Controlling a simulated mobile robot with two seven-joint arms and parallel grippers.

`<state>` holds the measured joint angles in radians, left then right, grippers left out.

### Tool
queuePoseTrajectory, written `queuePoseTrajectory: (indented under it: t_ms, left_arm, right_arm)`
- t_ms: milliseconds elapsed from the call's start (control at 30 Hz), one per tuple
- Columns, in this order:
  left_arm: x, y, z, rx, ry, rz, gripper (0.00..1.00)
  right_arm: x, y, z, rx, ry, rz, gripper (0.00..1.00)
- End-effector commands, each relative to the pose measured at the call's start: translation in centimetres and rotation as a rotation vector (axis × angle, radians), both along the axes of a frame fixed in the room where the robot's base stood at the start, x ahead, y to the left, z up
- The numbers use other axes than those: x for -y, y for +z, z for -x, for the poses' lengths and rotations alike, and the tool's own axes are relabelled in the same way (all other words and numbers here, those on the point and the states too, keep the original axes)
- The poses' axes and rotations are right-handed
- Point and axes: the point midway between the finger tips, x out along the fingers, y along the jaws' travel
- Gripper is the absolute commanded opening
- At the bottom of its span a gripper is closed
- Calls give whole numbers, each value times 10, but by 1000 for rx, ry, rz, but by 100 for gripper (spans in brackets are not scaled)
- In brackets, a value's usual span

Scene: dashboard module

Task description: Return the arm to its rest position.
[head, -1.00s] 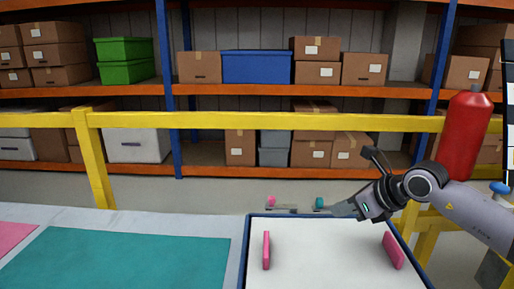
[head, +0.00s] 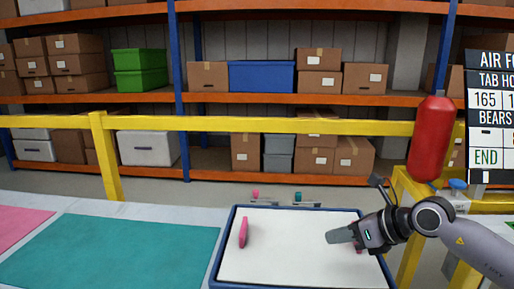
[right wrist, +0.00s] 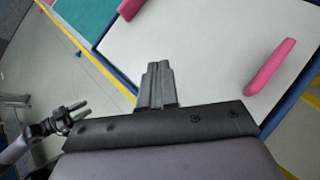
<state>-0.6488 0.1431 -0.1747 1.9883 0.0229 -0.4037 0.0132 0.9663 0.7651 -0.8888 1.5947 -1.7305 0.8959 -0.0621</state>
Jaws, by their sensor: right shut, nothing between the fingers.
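My right gripper (head: 329,238) is shut and empty over the right part of a white tray with a blue rim (head: 222,248). It also shows in the right wrist view (right wrist: 156,66), with its fingers together. One pink block (head: 243,232) stands at the tray's left side. A second pink block (head: 359,251) is mostly hidden behind my right gripper; the right wrist view shows it clear of the fingers (right wrist: 270,66). My left gripper (right wrist: 78,108) appears small at the left of the right wrist view; its jaw state is unclear. It is out of the head view.
A teal mat (head: 115,250) and a pink mat (head: 20,228) lie on the table at left. Small pink (head: 255,194) and teal (head: 298,196) pieces are behind the tray. A yellow rail (head: 300,126), a red cylinder (head: 431,138) and a sign (head: 492,115) stand beyond.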

Motion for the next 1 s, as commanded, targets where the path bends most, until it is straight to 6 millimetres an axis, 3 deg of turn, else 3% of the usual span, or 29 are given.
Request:
queuePoseTrajectory:
  t_ms: [33, 200, 300, 433, 567, 733, 867, 1000]
  left_arm:
    - [0, 5, 0, 2, 0, -1, 43]
    - [-4, 15, -4, 16, 3, -8, 43]
    - [-5, 20, -4, 18, 4, -9, 43]
    - [-5, 26, -4, 17, 4, -12, 43]
    - [-6, 31, -3, 16, 3, -14, 43]
    - [-6, 39, -3, 18, 3, -16, 43]
    - [-7, 44, -2, 17, 3, -19, 43]
    - [-7, 49, -1, 16, 4, -20, 43]
  right_arm:
    - [-18, -3, 10, -34, 15, -86, 0]
    - [-68, -7, 42, -171, 25, -421, 0]
    - [-90, -4, 60, -270, -5, -645, 0]
    - [-103, 0, 76, -409, -92, -934, 0]
    - [-100, -2, 85, -557, -230, -1210, 0]
    - [-79, -21, 95, -753, -481, -1537, 0]
    - [-54, -51, 108, -900, -725, -1756, 0]
    - [-26, -95, 135, -1052, -1034, -1954, 0]
